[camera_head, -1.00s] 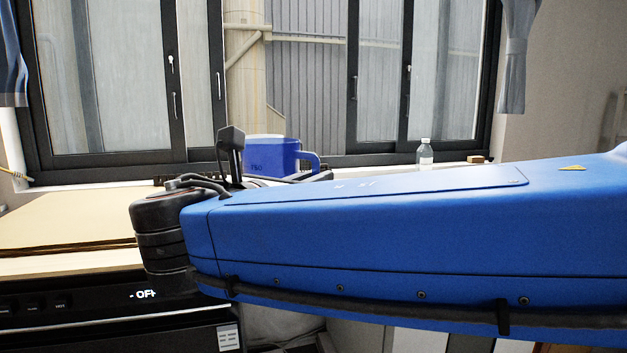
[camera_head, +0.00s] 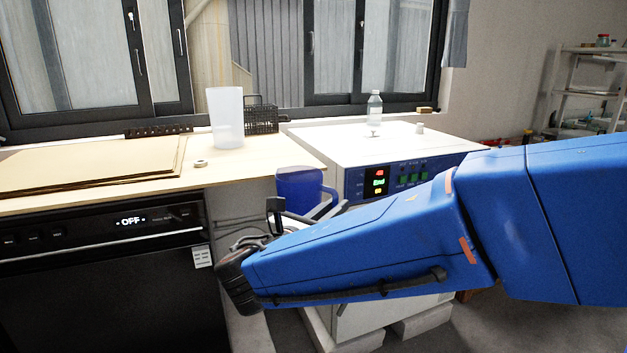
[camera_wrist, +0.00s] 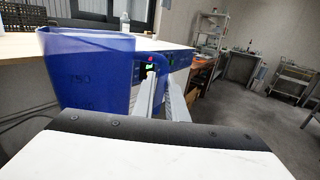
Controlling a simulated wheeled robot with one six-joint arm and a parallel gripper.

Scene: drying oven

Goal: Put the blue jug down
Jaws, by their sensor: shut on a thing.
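The blue jug (camera_head: 299,186) is upright in the head view, held in the air in front of the white oven's left front edge and the end of the wooden bench. My arm hides its lower part. In the wrist view the jug (camera_wrist: 88,75) fills the left side. My gripper (camera_wrist: 160,85) is shut on the jug's handle (camera_wrist: 153,62), which shows at the tips of the fingers. In the head view the fingers are mostly hidden behind my blue arm.
The wooden bench (camera_head: 250,162) carries a frosted beaker (camera_head: 227,118), a black wire rack (camera_head: 262,118), brown boards (camera_head: 90,165) and a small ring (camera_head: 200,163). The white oven (camera_head: 400,140) bears a clear bottle (camera_head: 375,108). A black oven (camera_head: 100,280) reads OFF. The bench front is mostly clear.

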